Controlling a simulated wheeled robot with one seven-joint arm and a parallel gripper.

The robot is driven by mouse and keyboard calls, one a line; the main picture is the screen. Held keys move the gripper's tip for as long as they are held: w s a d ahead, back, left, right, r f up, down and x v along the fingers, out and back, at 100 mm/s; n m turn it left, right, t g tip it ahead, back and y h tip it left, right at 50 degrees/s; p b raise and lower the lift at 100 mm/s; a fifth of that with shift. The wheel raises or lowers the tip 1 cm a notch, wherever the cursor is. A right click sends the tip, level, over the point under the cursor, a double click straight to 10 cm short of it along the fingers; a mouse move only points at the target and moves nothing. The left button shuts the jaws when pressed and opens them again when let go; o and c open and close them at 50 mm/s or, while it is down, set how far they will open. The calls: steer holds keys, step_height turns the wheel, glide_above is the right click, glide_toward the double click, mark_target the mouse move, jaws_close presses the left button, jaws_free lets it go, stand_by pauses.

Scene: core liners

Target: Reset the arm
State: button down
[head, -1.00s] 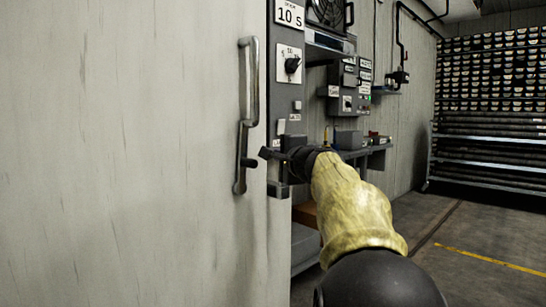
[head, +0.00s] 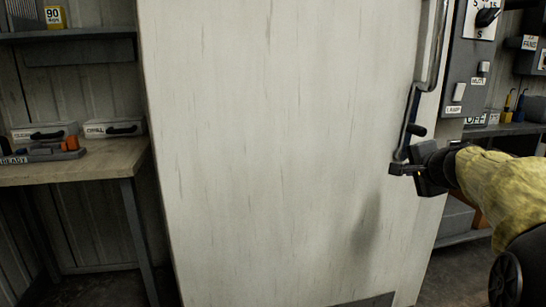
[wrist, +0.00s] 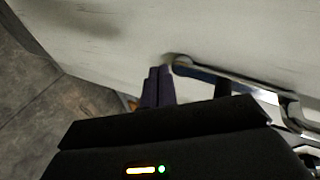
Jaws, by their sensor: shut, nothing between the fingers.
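My gripper (head: 398,169) is in the right part of the head view, at the end of my arm in its yellow sleeve. It is shut and empty, beside the lower end of a metal door handle (head: 434,55) on a large pale door (head: 270,140). In the wrist view the two dark fingers (wrist: 157,76) are together, close to the door face. The handle (wrist: 235,78) runs off to their right there. I cannot tell whether the fingers touch the handle or the door.
A workbench (head: 75,168) with labelled cases (head: 115,128) stands left of the door, under a shelf (head: 75,36). A control panel (head: 470,60) with a knob and switches is at the right edge, close to my arm. Bare floor (wrist: 35,110) shows in the wrist view.

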steer(key=s+a+f+n+g+y+p, duration=0.1)
steer(key=s+a+f+n+g+p, duration=0.6)
steer(key=a+f, duration=0.4)
steer(key=s+a+f+n+g+p, duration=0.2)
steer(key=s+a+n+p, duration=0.15)
steer(key=s, duration=0.55)
steer(key=s+a+f+n+g+p, duration=0.25)
steer(key=s+n+p, duration=0.25)
steer(key=s, duration=0.4)
step_height(320, 180, up, 38)
steer(key=p, duration=3.7)
steer(key=shift+w+a+f+t+h, duration=0.15)
steer(key=shift+a+t+h, duration=0.15)
steer(key=shift+t, duration=0.15)
